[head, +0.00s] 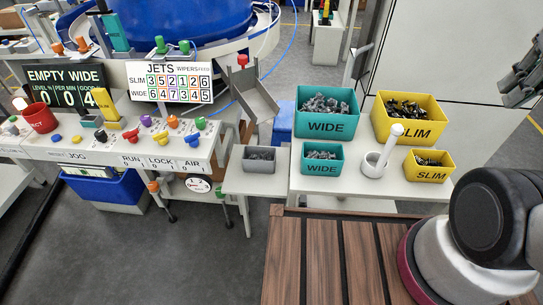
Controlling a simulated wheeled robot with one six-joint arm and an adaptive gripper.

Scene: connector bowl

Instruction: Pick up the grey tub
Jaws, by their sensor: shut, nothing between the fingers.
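My gripper (516,88) shows partly at the upper right edge, dark, in the air and far to the right of the tub. It looks empty, and its fingertips are not clear to see. The tub is in plain view and nothing touches it from my side.
Right of the tub on a white table (340,184) stand a large teal bin (327,126), a small teal bin (321,168), a large yellow bin (410,130), a small yellow bin (429,174) and a white cup with a handle (374,164). A control panel (110,145) stands left.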

